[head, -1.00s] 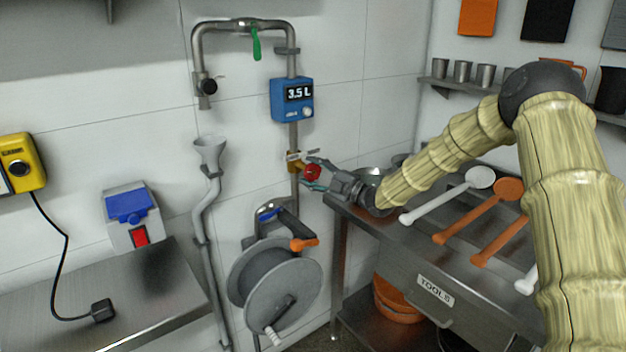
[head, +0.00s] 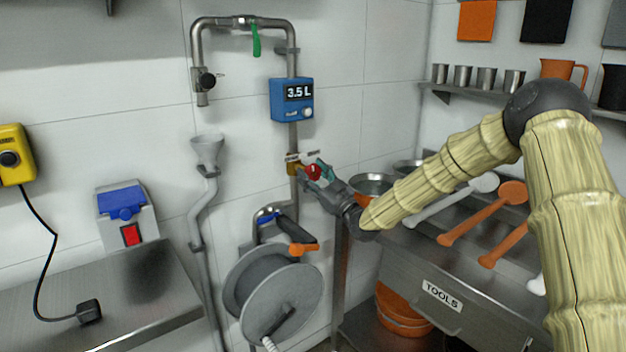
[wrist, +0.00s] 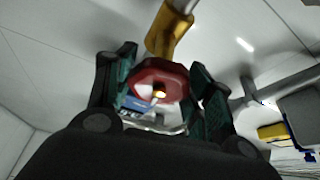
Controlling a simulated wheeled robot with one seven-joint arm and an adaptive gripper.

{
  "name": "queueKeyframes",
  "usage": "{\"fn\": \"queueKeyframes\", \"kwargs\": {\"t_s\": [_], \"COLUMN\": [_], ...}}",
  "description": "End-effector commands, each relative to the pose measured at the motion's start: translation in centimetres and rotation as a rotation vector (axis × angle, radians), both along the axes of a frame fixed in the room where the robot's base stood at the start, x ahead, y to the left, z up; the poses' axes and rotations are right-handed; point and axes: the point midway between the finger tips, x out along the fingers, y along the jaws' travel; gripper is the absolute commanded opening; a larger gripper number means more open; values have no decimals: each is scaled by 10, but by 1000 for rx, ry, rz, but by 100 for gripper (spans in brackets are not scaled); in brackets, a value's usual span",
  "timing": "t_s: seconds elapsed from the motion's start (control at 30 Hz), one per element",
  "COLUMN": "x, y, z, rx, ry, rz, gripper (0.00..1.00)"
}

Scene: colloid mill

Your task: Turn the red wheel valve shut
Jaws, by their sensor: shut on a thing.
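The red wheel valve (head: 313,171) sits on a brass body (head: 292,163) on the vertical wall pipe, below the blue meter. In the wrist view the red wheel (wrist: 160,79) lies between the two teal-padded fingers, with the brass body (wrist: 169,30) behind it. My gripper (head: 316,173) is at the wheel, with its fingers on either side, shut on it. In the wrist view my gripper (wrist: 158,90) hides the lower part of the wheel's surroundings.
A blue meter (head: 291,99) reading 3.5 L is above the valve. A steel tool bench (head: 440,262) with ladles stands to the right. A grey funnel (head: 207,150) is to the left.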

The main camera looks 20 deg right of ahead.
Motion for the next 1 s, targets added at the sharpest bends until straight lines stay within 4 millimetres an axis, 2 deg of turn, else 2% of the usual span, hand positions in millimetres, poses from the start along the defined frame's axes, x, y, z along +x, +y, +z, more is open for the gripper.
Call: {"fn": "queueKeyframes", "kwargs": {"t_s": [1.0], "x": [0], "y": [-2], "z": [1], "rx": [909], "ry": [327], "rz": [-2], "gripper": [29]}}
